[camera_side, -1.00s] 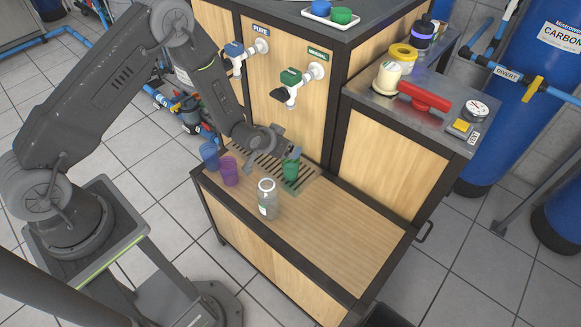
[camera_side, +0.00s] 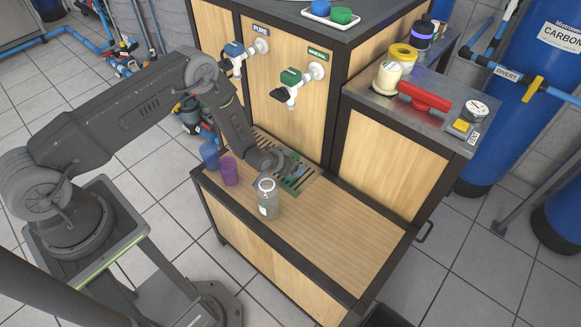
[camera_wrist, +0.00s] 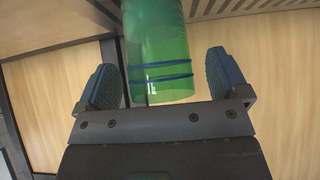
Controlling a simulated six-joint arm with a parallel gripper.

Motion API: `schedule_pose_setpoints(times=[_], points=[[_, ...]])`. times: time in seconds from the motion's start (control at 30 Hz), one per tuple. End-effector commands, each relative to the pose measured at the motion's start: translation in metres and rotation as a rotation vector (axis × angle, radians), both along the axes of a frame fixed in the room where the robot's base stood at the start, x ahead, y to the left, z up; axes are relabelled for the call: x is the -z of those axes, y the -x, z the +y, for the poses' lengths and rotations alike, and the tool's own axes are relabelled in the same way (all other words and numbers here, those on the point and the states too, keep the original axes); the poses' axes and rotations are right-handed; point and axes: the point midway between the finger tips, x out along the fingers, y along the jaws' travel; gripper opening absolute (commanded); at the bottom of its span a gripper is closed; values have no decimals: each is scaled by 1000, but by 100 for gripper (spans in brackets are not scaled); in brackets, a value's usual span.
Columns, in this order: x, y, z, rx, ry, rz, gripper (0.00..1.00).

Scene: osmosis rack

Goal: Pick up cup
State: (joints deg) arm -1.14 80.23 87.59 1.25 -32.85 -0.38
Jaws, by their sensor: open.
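A green cup (camera_wrist: 158,55) with two dark blue bands shows in the wrist view, between the two fingers of my gripper (camera_wrist: 163,72). The fingers are open, one on each side of the cup, with a visible gap to each. In the side view my gripper (camera_side: 292,172) is low over the slotted drain grate (camera_side: 264,143) and largely hides the green cup there. A purple cup (camera_side: 229,172) and a blue cup (camera_side: 209,154) stand to the left of my gripper on the wooden bench.
The blue PURE tap (camera_side: 234,49) and green MINERAL tap (camera_side: 290,77) jut from the panel behind. The bench top (camera_side: 335,235) is clear to the right.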

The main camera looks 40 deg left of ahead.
Motion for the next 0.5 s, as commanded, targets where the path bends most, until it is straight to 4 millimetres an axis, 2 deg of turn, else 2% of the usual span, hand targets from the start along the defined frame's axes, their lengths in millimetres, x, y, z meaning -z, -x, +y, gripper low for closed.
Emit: schedule_pose_setpoints(times=[0.1, 0.4, 0.5], points=[[7, -7, 0, 0, 0, 0, 93], [9, -9, 0, 0, 0, 1, 93], [8, -9, 0, 0, 0, 1, 84]])
